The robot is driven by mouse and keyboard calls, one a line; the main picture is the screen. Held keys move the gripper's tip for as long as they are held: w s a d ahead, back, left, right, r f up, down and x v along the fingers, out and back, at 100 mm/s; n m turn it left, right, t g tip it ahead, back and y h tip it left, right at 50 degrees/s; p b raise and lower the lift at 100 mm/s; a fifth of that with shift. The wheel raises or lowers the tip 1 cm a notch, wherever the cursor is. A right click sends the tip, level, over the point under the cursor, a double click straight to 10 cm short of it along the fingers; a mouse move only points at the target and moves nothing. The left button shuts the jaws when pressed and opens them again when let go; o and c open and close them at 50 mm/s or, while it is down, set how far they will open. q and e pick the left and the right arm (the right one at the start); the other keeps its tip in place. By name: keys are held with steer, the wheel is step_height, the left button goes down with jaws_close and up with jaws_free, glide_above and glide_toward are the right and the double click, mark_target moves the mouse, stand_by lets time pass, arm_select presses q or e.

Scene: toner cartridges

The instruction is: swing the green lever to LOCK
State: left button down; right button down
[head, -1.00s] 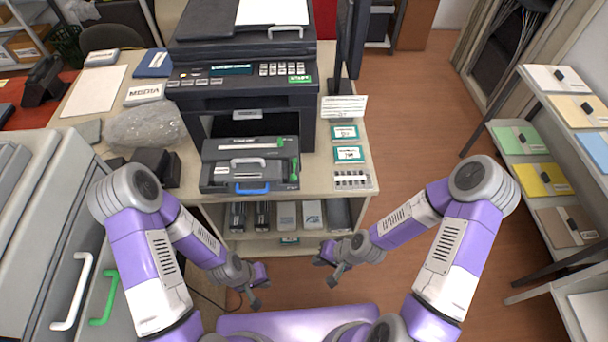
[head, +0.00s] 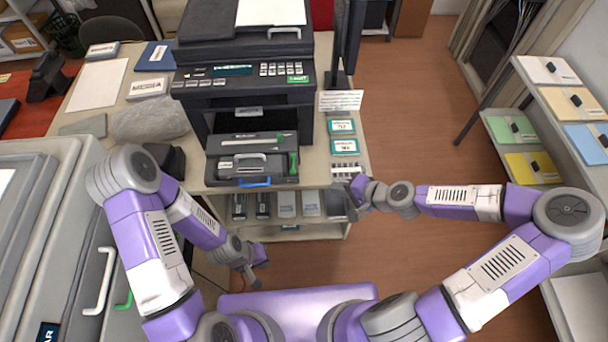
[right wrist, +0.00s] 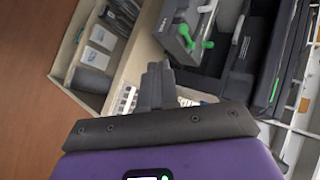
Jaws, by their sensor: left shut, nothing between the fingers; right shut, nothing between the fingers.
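The green lever (head: 293,163) stands at the right end of the dark unit (head: 232,168) pulled out from the front of the printer (head: 250,85). In the right wrist view, the green lever (right wrist: 186,38) is above and right of my fingers, apart from them. My right gripper (head: 351,188) is shut and empty at the counter's front edge, to the right of the lever; its fingers show in the right wrist view (right wrist: 156,85). My left gripper (head: 258,268) is shut and empty, low in front of the counter. The LOCK mark is too small to read.
A blue handle (head: 254,182) sits at the unit's front. Cartridges (head: 287,204) stand on the shelf below. The floor to the right is clear.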

steer(key=shift+a, duration=0.1)
arm_select(q)
steer(key=shift+f+b, duration=0.55)
arm_select(e)
glide_toward(293, 164)
steer(key=shift+a+f, duration=0.5)
steer(key=shift+f, duration=0.4)
steer(key=shift+a+f, duration=0.5)
steer(key=shift+f, duration=0.35)
steer(key=shift+a+f, duration=0.5)
steer(key=shift+f, duration=0.4)
arm_select(q)
steer(key=shift+f, duration=0.1)
arm_select(e)
steer(key=shift+a, duration=0.15)
